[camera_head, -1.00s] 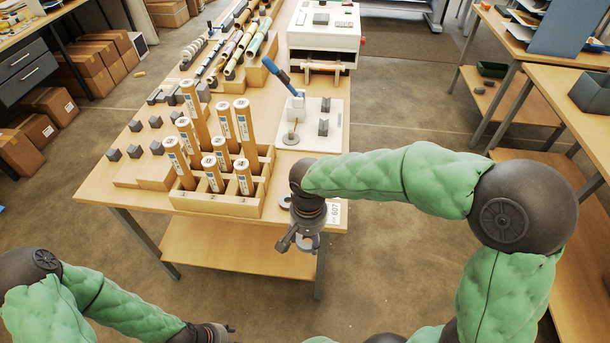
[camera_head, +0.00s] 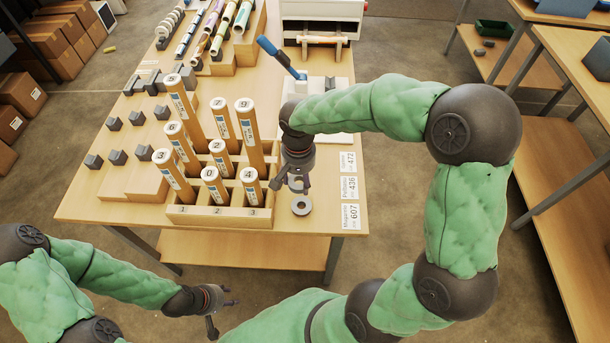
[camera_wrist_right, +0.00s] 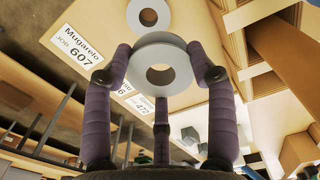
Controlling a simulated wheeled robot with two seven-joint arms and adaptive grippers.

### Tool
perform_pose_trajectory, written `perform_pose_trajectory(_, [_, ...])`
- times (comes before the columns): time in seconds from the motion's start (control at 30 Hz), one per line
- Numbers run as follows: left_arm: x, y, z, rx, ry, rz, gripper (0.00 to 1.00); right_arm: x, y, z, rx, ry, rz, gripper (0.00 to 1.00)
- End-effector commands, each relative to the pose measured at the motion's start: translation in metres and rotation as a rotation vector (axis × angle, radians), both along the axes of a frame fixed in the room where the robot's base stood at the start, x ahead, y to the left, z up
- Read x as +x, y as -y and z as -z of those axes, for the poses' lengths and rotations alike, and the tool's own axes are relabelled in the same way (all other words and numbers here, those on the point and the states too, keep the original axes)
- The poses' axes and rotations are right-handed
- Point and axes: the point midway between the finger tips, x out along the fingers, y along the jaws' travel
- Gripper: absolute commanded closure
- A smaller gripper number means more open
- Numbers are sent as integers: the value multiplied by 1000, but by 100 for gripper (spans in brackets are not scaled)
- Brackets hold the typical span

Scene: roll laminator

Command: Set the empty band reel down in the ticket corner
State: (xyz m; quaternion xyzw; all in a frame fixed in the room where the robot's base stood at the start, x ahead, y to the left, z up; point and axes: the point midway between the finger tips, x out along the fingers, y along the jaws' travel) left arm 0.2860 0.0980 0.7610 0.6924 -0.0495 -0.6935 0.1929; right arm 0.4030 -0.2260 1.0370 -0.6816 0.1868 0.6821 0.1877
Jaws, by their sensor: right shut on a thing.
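The empty band reel (camera_wrist_right: 187,62), a pale grey ring with a central hole, sits between the purple finger pads of my right gripper (camera_wrist_right: 160,68). In the head view my right gripper (camera_head: 297,184) hangs over the table's front right part; the held reel is hard to make out there. White job tickets, including Mugarelo 607 (camera_head: 352,217), lie in a column along the right table edge, at the front right corner, just right of my right gripper. My left gripper (camera_head: 222,310) is open and empty in front of the table.
Another grey ring (camera_head: 301,213) lies on the table left of the tickets; it shows in the wrist view (camera_wrist_right: 148,14). A wooden rack (camera_head: 216,216) of numbered tubes stands left of my right gripper. A blue-handled device (camera_head: 281,56) stands behind.

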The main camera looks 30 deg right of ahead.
Motion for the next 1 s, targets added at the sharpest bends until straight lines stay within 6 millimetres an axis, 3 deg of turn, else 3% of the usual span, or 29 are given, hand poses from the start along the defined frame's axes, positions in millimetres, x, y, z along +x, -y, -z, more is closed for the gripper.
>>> perform_pose_trajectory(0.13, [0, 0, 5, 0, 1, 0, 60, 26, 20, 17, -1, -3, 3, 76])
perform_pose_trajectory(0.4, [0, 0, 13, 0, 1, 0, 60, 51, 38, 56, 1, -1, 1, 76])
perform_pose_trajectory(0.67, [0, 0, 14, 0, 1, 0, 60, 60, 44, 68, 0, -1, 0, 76])
perform_pose_trajectory(0.9, [1, 0, 23, 0, 1, 0, 60, 63, 47, 100, 0, -2, 0, 76])
perform_pose_trajectory(1.0, [0, 0, 23, 0, 1, 0, 60, 64, 47, 104, -1, 1, 0, 76])
